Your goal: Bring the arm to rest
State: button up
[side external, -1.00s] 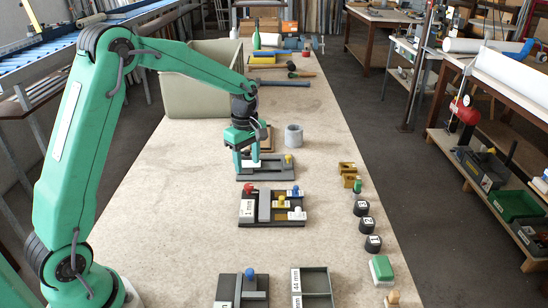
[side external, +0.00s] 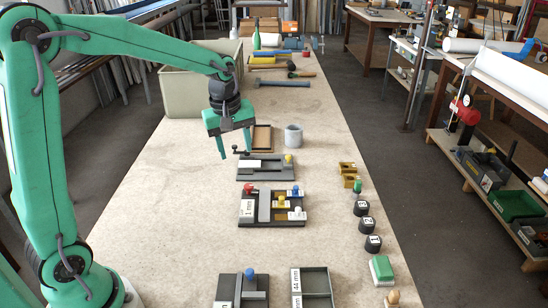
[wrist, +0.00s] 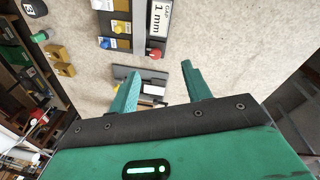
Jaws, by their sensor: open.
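My gripper (side external: 236,149) is open and empty. It hangs in the air above the far part of the bench, over and behind a dark fixture (side external: 264,175) with a yellow knob and a white block. In the wrist view my gripper (wrist: 158,80) shows its two green fingers spread apart, with nothing between them but the fixture (wrist: 155,76) beyond. A second fixture (side external: 274,223), with a 1 mm label and red, blue, yellow and white knobs, lies nearer on the bench; it also shows at the top of the wrist view (wrist: 137,45).
A large grey-green bin (side external: 179,95) stands left of my gripper. A grey cup (side external: 293,136) and a brown tray (side external: 268,133) are close by on the bench (side external: 170,215). Black numbered knobs (side external: 367,228) and brass blocks (side external: 347,170) line the right edge. The bench's left side is clear.

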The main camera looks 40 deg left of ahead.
jog(key=s+d+r+m+t, duration=0.2)
jog(key=s+m, duration=0.4)
jog(key=s, duration=0.3)
jog(key=s+d+r+m+t, duration=0.2)
jog(key=s+d+r+m, duration=0.1)
jog(key=s+m, duration=0.4)
jog(key=s, duration=0.3)
jog(key=shift+s+r, duration=0.15)
jog(key=shift+s, duration=0.15)
